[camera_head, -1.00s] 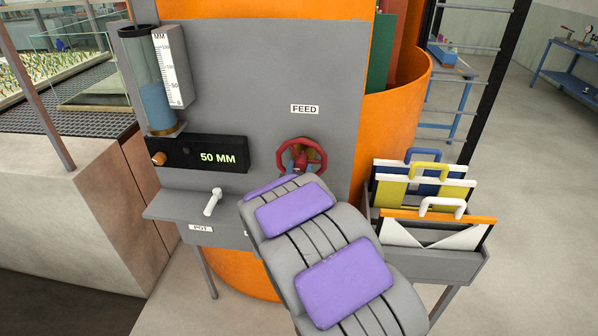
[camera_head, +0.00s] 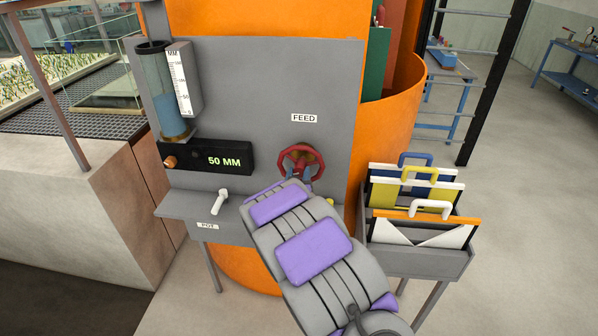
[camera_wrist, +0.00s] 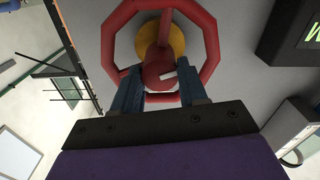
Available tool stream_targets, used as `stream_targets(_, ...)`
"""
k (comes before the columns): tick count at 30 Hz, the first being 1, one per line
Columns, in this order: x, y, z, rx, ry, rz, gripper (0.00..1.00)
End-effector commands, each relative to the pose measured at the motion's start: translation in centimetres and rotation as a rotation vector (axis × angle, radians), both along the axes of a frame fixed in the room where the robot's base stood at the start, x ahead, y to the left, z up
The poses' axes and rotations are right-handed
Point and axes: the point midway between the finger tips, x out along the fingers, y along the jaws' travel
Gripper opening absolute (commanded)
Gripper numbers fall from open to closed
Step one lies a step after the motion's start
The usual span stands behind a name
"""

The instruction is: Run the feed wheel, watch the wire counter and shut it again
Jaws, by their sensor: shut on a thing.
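The red feed wheel (camera_head: 301,153) sits on the grey panel under a FEED label (camera_head: 304,118). It also shows in the wrist view (camera_wrist: 212,45), with a yellow collar behind its red hub and a white mark on the hub. My gripper (camera_wrist: 158,88) is shut on the wheel's hub, one blue finger on each side. In the head view my arm hides the gripper's lower part. A black display (camera_head: 222,160) reads 50 MM in green. Above it, a clear tube (camera_head: 165,95) holds blue liquid that reaches high up, beside a white MM scale (camera_head: 184,80).
A white lever (camera_head: 221,200) stands on the shelf above a POT label (camera_head: 208,225). At right, a grey rack (camera_head: 420,262) holds several boards with handles. An orange drum (camera_head: 400,130) stands behind the panel. Open floor lies to the right.

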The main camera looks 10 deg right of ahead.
Motion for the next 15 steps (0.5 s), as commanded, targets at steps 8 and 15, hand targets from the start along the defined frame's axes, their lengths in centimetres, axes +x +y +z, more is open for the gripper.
stream_targets(8,-0.08,0.03,-0.35,-0.001,0.006,0.001,0.43)
stream_targets(15,-0.02,0.01,-0.24,0.000,0.003,0.001,0.66)
